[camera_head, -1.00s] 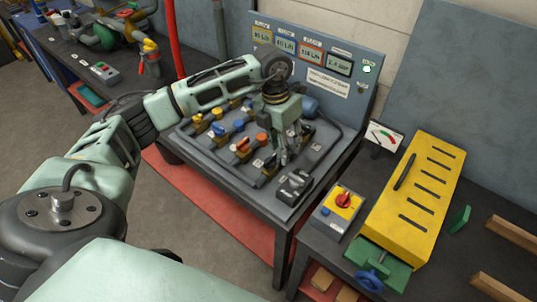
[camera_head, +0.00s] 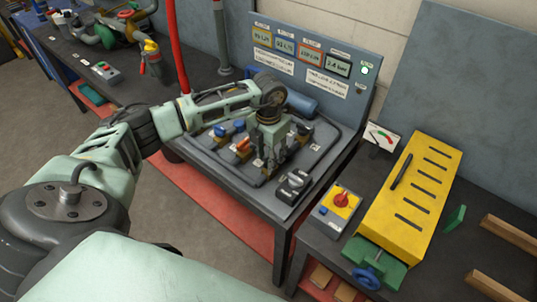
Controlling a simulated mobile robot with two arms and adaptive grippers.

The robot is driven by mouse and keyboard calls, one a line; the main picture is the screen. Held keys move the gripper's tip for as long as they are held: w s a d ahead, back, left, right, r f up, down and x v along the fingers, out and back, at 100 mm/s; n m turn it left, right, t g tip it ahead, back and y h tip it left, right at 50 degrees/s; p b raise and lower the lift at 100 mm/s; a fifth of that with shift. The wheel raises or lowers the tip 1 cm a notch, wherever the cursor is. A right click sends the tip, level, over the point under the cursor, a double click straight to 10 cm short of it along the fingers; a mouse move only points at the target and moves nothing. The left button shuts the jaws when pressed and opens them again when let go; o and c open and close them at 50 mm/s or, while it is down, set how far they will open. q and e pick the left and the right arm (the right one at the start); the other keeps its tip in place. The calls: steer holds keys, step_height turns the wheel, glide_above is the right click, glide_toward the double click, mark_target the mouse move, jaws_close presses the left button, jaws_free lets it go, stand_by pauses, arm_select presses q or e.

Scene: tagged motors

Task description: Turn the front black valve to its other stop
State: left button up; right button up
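My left gripper (camera_head: 268,160) points down over the right part of the grey valve board (camera_head: 222,156) on the bench. The front black valve cannot be made out clearly; my gripper and wrist cover that part of the board. Dark fittings show just right of the gripper. An orange-red valve handle (camera_head: 243,146) is left of the fingers, with blue valve handles (camera_head: 219,130) farther left. The fingers are small and partly merged with the dark parts behind, so their opening and any contact cannot be told. My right gripper is out of view.
A black switch box (camera_head: 293,186) stands at the board's front right corner. An upright panel with several displays (camera_head: 311,54) rises behind. To the right are a red rotary switch box (camera_head: 340,203) and a yellow slotted box (camera_head: 418,195). A red pipe (camera_head: 178,45) stands left.

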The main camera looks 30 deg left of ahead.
arm_select(q)
steer(key=shift+c, duration=0.5)
jaws_close()
